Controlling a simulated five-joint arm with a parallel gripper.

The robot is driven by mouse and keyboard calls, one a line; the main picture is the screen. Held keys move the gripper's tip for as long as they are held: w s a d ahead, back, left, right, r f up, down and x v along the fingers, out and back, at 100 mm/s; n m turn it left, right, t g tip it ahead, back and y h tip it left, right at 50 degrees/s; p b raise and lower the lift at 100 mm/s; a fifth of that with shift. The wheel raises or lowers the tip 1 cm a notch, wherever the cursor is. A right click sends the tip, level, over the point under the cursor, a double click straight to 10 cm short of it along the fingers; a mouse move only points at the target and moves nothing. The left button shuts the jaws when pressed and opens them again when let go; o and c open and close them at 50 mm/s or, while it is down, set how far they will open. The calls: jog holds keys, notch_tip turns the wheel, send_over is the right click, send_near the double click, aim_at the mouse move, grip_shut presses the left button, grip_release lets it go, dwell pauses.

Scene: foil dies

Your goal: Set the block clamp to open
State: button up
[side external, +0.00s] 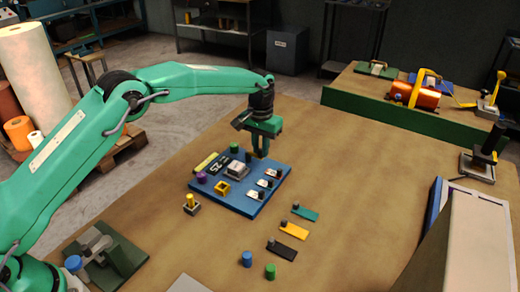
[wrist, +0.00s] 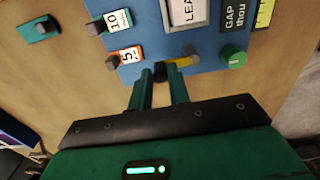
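A yellow lever (wrist: 182,62) with a dark knob (wrist: 160,73) at one end lies at the near edge of the blue board (side external: 235,206) in the wrist view; it looks like the block clamp, though no label on it shows. My gripper (wrist: 160,76) has its fingers on either side of the dark knob, slightly apart. I cannot tell whether they press on it. In the side external view my gripper (side external: 260,154) points down at the board's far right corner and hides the lever there.
The board carries a green knob (wrist: 234,54), a purple knob (side external: 201,177), a yellow square frame (side external: 223,187), a grey block (side external: 237,170), and cards with dark knobs, labelled 10 (wrist: 117,20) and 5 (wrist: 129,54). Teal (side external: 305,213) and yellow (side external: 294,229) tagged pieces lie right of it.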

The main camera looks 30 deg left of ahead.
aim_at(260, 150)
jog(key=o, duration=0.3)
jog(key=shift+r, duration=3.95)
